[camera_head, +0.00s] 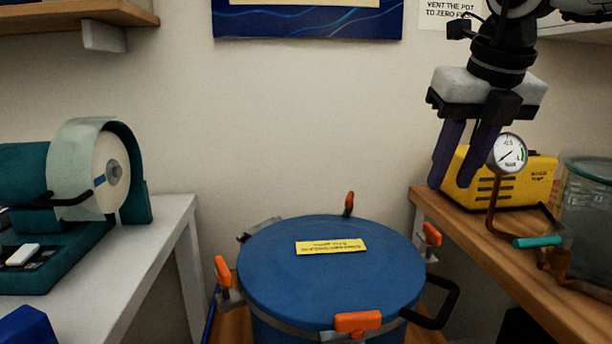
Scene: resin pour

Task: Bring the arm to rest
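My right gripper (451,183) hangs from the upper right with its two dark purple fingers pointing down. The fingers stand apart with nothing between them. It is in the air, in front of the wall and left of the pressure gauge (510,153) in the picture. Its fingers overlap the left edge of the yellow pump box (525,182); I cannot tell how far apart they are in depth. My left gripper is not in view.
A blue lidded pot (290,285) with orange clamps stands low in the middle. A wooden bench (490,250) at right bears the pump and a clear vessel (588,215). A teal machine (30,245) sits on the white table (155,240) at left. Shelves jut out above.

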